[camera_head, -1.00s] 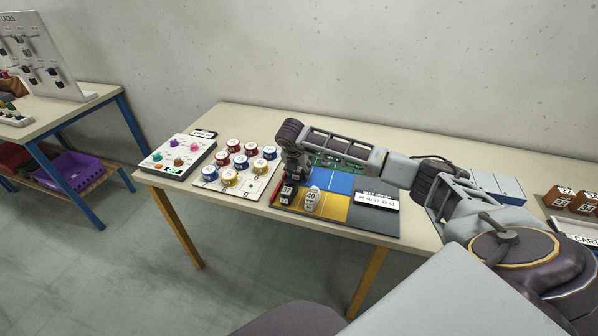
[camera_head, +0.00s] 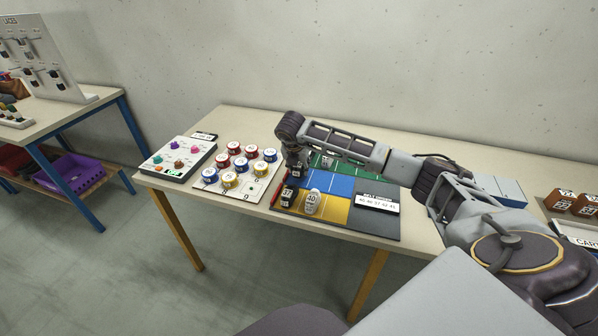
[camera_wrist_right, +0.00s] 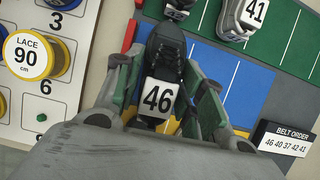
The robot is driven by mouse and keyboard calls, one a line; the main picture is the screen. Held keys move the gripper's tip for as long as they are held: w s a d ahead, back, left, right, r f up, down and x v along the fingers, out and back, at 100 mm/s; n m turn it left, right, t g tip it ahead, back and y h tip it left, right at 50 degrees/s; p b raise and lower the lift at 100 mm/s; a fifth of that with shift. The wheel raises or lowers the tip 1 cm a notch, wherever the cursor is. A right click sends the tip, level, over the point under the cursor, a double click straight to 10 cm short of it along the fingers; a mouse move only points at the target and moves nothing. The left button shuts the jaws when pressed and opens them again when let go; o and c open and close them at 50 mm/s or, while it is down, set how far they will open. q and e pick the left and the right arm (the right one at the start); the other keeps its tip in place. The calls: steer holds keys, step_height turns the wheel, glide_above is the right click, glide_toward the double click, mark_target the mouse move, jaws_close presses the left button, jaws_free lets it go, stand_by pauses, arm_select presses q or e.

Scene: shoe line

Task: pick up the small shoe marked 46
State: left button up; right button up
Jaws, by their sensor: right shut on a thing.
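The small dark shoe marked 46 (camera_wrist_right: 158,62) sits between the fingers of my right gripper (camera_wrist_right: 163,80) in the wrist view, its white label facing the camera. The fingers are shut on its sides. In the head view my right gripper (camera_head: 296,165) is over the left part of the coloured mat (camera_head: 385,226). The shoe is mostly hidden there by the gripper and arm. I cannot tell whether it is clear of the mat. My left gripper is not in view.
A dark shoe marked 37 (camera_head: 287,196) and a white one marked 40 (camera_head: 312,203) stand on yellow. A grey shoe marked 41 (camera_wrist_right: 240,20) is on green. The belt order sign (camera_head: 377,204) lies right; lace spools (camera_head: 229,180) stand left.

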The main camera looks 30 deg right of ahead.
steer(key=shift+r, duration=3.55)
